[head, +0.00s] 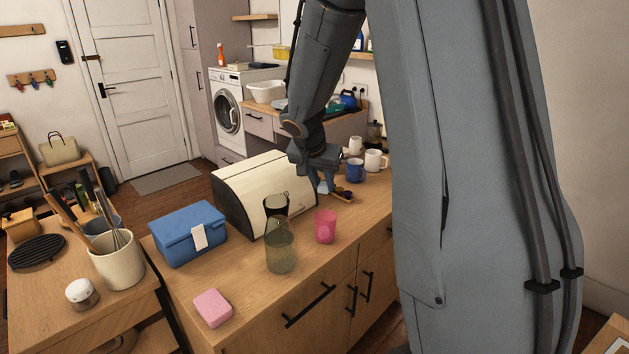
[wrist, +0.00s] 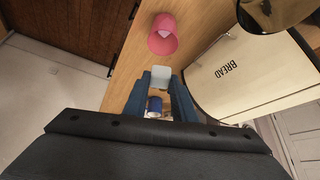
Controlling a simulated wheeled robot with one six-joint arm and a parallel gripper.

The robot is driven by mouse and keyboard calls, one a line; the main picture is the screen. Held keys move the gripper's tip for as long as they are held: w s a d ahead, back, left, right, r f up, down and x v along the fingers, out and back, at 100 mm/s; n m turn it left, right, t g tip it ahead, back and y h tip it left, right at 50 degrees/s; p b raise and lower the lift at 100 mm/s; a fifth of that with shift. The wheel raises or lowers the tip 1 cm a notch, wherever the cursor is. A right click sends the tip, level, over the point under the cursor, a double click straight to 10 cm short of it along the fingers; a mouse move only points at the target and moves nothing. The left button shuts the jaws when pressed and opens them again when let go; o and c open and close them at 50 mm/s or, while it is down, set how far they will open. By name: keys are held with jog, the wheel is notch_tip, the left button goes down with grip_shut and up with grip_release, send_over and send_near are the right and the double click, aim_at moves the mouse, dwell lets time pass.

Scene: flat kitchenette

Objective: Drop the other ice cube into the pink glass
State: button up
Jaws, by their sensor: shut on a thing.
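My gripper (head: 325,183) hangs above the counter, with its two blue fingers (wrist: 161,92) shut on a pale ice cube (wrist: 161,76). The held cube also shows in the head view (head: 323,188) under the gripper. The pink glass (head: 325,228) stands upright on the counter, nearer the head camera than the gripper. In the wrist view the pink glass (wrist: 160,46) lies just beyond the fingertips, apart from the held cube. A pale piece of ice (wrist: 164,33) shows inside the glass.
A green glass carafe (head: 281,250) stands left of the pink glass, with a cream bread box (head: 232,190) behind it. A small wooden tray (head: 343,198), a blue mug (head: 355,171) and white mugs (head: 376,160) stand behind. A blue box (head: 187,234) and pink block (head: 213,308) are left.

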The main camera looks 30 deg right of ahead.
jog(key=shift+f+b, duration=1.1)
jog(key=shift+f, duration=1.35)
jog(key=o, duration=1.1)
jog(key=b+v, duration=0.2)
jog(key=v, duration=0.6)
